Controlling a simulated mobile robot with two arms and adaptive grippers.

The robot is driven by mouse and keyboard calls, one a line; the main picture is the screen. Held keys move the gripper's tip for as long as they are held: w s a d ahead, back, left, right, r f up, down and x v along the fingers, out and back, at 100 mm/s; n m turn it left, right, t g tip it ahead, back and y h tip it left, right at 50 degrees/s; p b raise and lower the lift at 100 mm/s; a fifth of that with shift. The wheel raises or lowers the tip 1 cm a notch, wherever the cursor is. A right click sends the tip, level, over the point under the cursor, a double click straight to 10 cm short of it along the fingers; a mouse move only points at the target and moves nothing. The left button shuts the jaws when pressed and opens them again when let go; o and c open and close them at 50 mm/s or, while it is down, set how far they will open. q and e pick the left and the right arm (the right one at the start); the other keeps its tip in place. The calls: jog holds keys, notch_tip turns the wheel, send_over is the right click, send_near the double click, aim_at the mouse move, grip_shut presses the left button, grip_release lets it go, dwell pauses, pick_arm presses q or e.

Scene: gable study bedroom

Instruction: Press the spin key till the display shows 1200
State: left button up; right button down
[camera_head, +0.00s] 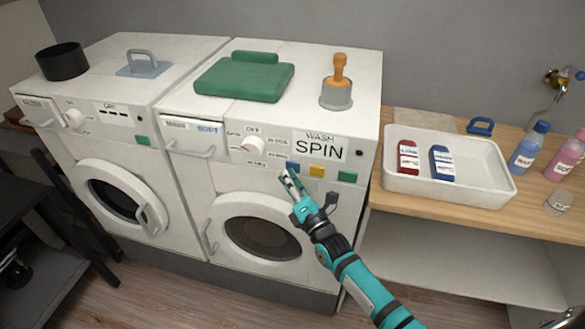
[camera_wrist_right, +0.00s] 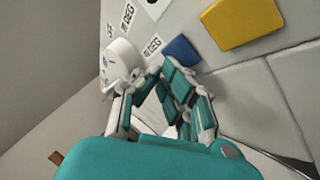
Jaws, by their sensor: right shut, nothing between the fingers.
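The right-hand washer (camera_head: 185,170) has a white panel reading "WASH" and "SPIN" (camera_head: 320,147); I see no 1200 on it. Below it sit a blue key (camera_head: 292,167), a yellow key (camera_head: 317,171) and a green key (camera_head: 347,177); I cannot read a label on any of them. My right gripper (camera_head: 289,178) is shut and empty, its fingertips just below the blue key in the head view. In the right wrist view the fingertips (camera_wrist_right: 163,74) are close to the blue key (camera_wrist_right: 181,50), with the yellow key (camera_wrist_right: 242,23) beyond. Contact cannot be told. My left gripper is out of view.
A white dial (camera_head: 252,145) is left of the panel. A second washer (camera_head: 70,145) stands to the left. A white tray (camera_head: 450,192) with bottles is on the wooden counter at right.

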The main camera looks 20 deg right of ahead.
jog(key=shift+w+d, duration=0.2)
jog(key=shift+w, duration=0.05)
dwell(0.6)
jog(key=shift+s+a+r+p, duration=0.1)
jog(key=shift+s+a+p, duration=0.35)
jog(key=shift+s, duration=0.25)
jog(key=s+a+p, duration=0.1)
jog(key=s, duration=0.1)
jog(key=s+a+p, duration=0.1)
jog(key=s, duration=0.1)
jog(key=shift+a, duration=0.4)
